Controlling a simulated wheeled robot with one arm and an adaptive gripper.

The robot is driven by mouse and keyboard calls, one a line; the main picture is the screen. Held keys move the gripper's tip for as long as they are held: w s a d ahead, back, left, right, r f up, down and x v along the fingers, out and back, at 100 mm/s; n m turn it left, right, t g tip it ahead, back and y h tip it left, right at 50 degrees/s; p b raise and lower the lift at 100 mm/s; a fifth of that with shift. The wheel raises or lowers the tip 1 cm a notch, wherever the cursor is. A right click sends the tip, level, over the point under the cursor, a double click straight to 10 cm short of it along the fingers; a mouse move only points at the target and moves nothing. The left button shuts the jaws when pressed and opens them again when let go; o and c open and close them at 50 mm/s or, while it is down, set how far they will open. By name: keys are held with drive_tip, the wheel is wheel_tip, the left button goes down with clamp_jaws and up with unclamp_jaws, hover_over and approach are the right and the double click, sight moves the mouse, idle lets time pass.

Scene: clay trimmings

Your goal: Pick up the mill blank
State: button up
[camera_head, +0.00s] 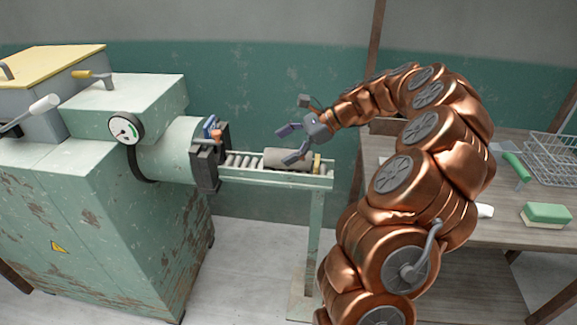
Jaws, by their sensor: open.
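The mill blank looks to be the grey-brown cylinder (286,158) lying on its side on the roller stand. My gripper (290,143) is open beside and just above it. One finger is near the top of the cylinder and the other is higher, to the left. I cannot tell whether a finger touches the cylinder. Part of the cylinder is hidden behind the lower finger.
A green machine (110,190) with a round gauge (124,128) stands at the left, its barrel facing the roller stand (250,180). A wooden table (460,232) at the right holds a green-and-white block (546,213), a green-handled tool (516,166) and a wire basket (555,160).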

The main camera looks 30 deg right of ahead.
sight(273, 156)
drive_tip(key=d+f+m, duration=0.1)
drive_tip(key=d, duration=0.2)
drive_tip(key=d+f+m+t, duration=0.1)
drive_tip(key=d+f+m, duration=0.1)
drive_tip(key=d, duration=0.1)
drive_tip(key=d+f+m+t+b, duration=0.1)
drive_tip(key=d+f, duration=0.1)
drive_tip(key=d, duration=0.2)
drive_tip(key=shift+w+d+m+h, duration=0.1)
drive_tip(key=shift+w+m+h, duration=0.05)
drive_tip(key=shift+m+h, duration=0.15)
drive_tip(key=shift+d+f, duration=0.15)
drive_tip(key=shift+f, duration=0.05)
drive_tip(key=shift+r+x, duration=0.15)
drive_tip(key=shift+x, duration=1.75)
drive_tip(key=shift+r+x, duration=0.15)
drive_tip(key=shift+x, duration=1.75)
drive_tip(key=shift+w, duration=0.1)
drive_tip(key=shift+c, duration=0.2)
clamp_jaws()
drive_tip(key=shift+r, duration=0.1)
